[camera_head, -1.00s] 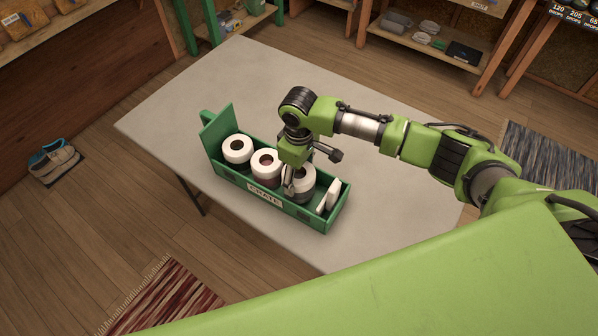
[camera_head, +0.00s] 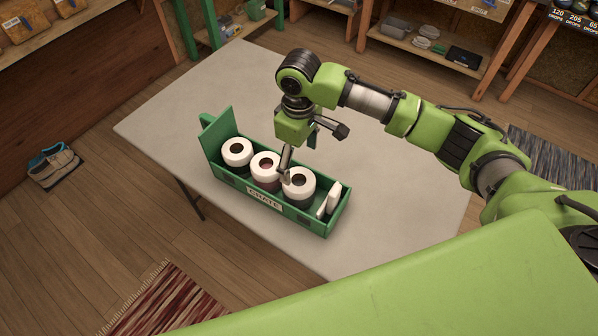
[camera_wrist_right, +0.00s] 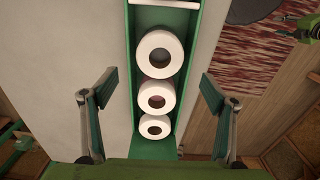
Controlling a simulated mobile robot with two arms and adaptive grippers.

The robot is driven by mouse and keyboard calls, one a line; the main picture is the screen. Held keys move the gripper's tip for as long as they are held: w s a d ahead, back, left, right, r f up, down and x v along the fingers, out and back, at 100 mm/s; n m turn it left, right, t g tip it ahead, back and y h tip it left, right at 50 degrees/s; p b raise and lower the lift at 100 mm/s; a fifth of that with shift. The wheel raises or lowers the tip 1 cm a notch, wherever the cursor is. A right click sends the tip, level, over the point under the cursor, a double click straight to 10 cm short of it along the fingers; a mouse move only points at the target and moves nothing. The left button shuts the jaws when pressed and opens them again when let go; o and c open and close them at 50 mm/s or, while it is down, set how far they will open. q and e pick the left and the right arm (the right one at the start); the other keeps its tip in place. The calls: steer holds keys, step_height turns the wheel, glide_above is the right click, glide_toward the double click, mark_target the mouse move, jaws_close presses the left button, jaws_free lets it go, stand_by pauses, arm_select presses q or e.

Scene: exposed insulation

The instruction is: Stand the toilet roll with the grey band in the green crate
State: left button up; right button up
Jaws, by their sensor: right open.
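The toilet roll with the grey band (camera_head: 299,188) stands upright in the green crate (camera_head: 229,180), the rightmost of three upright rolls. Its dark grey band shows low on its side, partly hidden by the crate wall. It also shows in the right wrist view as the uppermost roll (camera_wrist_right: 146,54). My right gripper (camera_head: 286,170) is above the crate, its visible fingertip just in front of the rolls in the head view. In the right wrist view its two fingers are wide apart with nothing between them, and the rolls lie below.
In the crate a middle roll (camera_head: 264,164) with a reddish band and a left roll (camera_head: 237,150) stand beside it. White flat pieces (camera_head: 332,197) lean at the crate's right end. The grey table (camera_head: 170,115) is otherwise clear.

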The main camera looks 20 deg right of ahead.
steer(key=shift+r, duration=2.3)
steer(key=shift+a+f, duration=0.1)
